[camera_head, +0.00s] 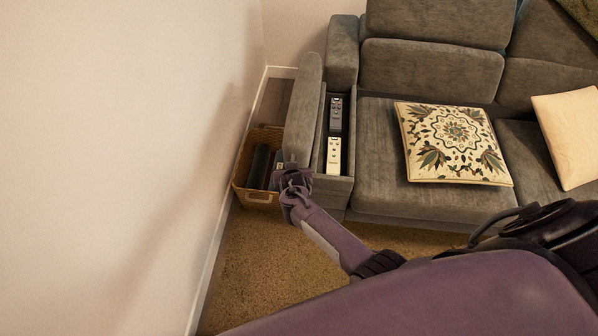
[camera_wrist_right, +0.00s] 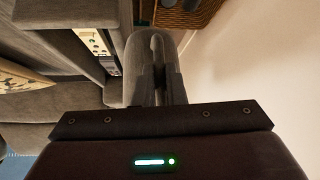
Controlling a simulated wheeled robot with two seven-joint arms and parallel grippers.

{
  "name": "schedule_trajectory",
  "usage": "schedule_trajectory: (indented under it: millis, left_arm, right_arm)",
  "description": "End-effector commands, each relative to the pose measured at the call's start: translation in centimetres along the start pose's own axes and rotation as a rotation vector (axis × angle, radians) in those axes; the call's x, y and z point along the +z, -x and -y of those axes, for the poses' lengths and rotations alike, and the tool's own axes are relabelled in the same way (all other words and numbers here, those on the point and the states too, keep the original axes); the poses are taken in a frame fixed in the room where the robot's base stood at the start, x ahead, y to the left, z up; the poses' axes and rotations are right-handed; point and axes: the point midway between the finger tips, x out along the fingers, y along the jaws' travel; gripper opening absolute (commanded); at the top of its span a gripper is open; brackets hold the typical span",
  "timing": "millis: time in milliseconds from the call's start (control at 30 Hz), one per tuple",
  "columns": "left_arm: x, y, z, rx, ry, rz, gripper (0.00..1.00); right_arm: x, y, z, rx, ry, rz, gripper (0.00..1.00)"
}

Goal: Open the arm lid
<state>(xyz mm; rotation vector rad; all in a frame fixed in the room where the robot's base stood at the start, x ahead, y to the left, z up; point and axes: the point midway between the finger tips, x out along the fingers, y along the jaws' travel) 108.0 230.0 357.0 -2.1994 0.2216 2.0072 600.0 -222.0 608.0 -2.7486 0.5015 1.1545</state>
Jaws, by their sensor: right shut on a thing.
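The grey arm lid (camera_head: 302,112) of the sofa stands swung up and over to the left of the armrest. The open armrest compartment (camera_head: 322,180) shows a dark remote (camera_head: 335,114) and a white remote (camera_head: 333,156) inside. My right gripper (camera_head: 291,172) is shut on the lid's front end. In the right wrist view the lid (camera_wrist_right: 136,62) lies between and around the fingers (camera_wrist_right: 160,72), and the white remote (camera_wrist_right: 92,40) shows to its left. The inner contact of the fingers is hidden. My left gripper is not in view.
A wicker basket (camera_head: 240,190) with dark items stands between the armrest and the wall (camera_head: 130,130). The sofa seat (camera_head: 375,140) holds a patterned cushion (camera_head: 455,143) and a cream cushion (camera_head: 572,135). The shag rug (camera_head: 265,265) in front is clear.

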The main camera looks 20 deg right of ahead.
Motion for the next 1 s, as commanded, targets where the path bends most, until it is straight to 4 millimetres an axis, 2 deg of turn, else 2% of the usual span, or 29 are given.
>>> schedule_trajectory:
  millis: [300,767,800,933,1000]
  left_arm:
    - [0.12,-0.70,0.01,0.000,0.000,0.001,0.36]
    - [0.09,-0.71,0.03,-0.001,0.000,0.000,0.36]
    - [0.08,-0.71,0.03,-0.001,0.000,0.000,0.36]
    - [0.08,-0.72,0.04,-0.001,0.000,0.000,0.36]
    - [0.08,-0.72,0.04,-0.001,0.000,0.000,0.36]
  right_arm:
    - [-0.32,-0.42,0.98,0.058,0.058,0.005,0.00]
    - [-0.27,-0.44,0.98,0.066,0.064,0.008,0.00]
    - [-0.27,-0.44,0.97,0.066,0.064,0.008,0.16]
    - [-0.13,-0.46,0.93,0.066,0.064,0.011,0.33]
    - [-0.06,-0.46,0.92,0.066,0.064,0.012,0.33]
